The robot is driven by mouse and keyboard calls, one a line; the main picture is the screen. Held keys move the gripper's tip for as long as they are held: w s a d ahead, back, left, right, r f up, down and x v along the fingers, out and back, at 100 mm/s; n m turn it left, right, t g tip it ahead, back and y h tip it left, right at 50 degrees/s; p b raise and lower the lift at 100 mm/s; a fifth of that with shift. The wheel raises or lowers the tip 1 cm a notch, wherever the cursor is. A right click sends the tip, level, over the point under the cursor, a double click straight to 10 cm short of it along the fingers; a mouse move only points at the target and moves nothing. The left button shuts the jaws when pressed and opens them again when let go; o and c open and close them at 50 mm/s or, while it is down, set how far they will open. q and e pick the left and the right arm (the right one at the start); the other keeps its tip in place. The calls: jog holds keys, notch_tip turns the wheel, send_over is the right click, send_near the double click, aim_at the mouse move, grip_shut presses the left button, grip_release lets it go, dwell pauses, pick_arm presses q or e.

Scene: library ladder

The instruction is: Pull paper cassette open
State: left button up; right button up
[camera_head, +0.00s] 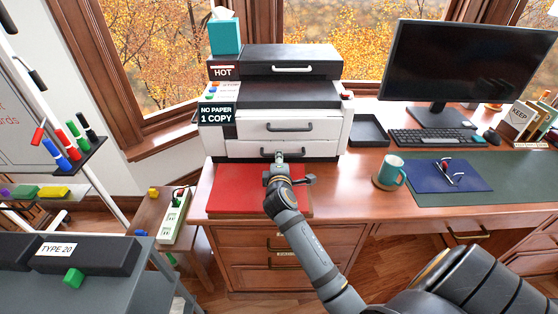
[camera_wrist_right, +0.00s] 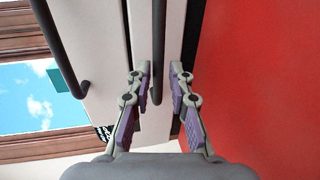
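The white and black printer (camera_head: 245,145) stands on the desk, with two white drawer fronts below its dark middle. The lower front, the paper cassette (camera_head: 240,148), has a dark bar handle (camera_wrist_right: 157,45) and looks flush with the printer. My right gripper (camera_head: 279,158) is at this handle, above the red mat. In the right wrist view my right gripper (camera_wrist_right: 160,78) has its fingers apart, one on each side of the handle, with narrow gaps showing. The upper drawer handle (camera_head: 290,127) is free. My left gripper is not in view.
A red mat (camera_head: 228,199) lies in front of the printer. A black tray (camera_head: 367,130), a teal mug (camera_head: 390,170) and a blue pad (camera_head: 430,176) are to the right. A tissue box (camera_head: 224,37) stands on top at the left. Wooden drawers (camera_head: 240,241) are below.

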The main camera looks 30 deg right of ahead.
jog(key=b+x, duration=0.1)
jog(key=x, duration=0.1)
jog(key=shift+w+d, duration=0.15)
jog(key=shift+w, duration=0.1)
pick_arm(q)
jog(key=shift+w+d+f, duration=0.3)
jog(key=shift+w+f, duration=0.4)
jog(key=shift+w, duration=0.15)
pick_arm(e)
jog(key=shift+w, duration=0.1)
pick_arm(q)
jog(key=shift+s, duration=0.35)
pick_arm(e)
grip_shut()
